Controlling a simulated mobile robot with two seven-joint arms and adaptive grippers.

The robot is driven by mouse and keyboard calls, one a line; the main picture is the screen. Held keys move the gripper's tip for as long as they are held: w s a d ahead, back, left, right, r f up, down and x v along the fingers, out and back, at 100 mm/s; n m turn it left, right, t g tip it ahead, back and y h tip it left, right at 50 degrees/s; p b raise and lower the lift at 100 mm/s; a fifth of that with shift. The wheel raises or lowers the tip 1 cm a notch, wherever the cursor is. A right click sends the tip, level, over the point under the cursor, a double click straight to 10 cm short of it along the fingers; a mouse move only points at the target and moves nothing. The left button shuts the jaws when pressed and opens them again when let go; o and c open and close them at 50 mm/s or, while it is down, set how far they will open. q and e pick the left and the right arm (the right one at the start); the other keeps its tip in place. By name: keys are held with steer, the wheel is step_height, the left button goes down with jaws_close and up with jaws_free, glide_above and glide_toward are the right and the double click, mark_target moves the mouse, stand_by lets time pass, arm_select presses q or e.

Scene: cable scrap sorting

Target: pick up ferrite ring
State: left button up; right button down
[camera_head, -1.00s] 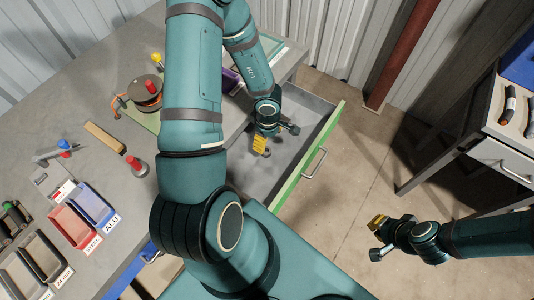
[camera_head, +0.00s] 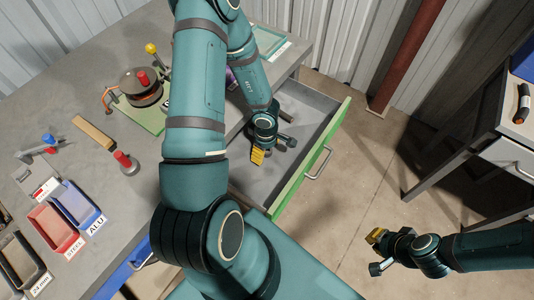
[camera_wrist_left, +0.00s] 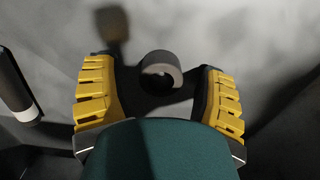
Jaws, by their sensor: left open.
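The dark grey ferrite ring (camera_wrist_left: 162,65) lies on the grey drawer floor in the left wrist view, its hole partly visible. It sits between the spread yellow-padded fingers of my left gripper (camera_wrist_left: 160,92), with a gap to either side. In the head view my left gripper (camera_head: 269,152) is low inside the open drawer (camera_head: 311,112), and the ring cannot be made out there. My right gripper (camera_head: 374,252) hangs empty over the floor at the lower right, its fingers apart.
The drawer has a green front (camera_head: 310,160) and side walls around my left gripper. A dark cylinder with a pale end (camera_wrist_left: 15,85) lies left of the fingers. The workbench (camera_head: 65,105) holds bins and a green board. A second table (camera_head: 505,125) stands at right.

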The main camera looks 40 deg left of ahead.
arm_select(q)
steer(key=shift+r, duration=0.1)
steer(key=c, duration=1.2)
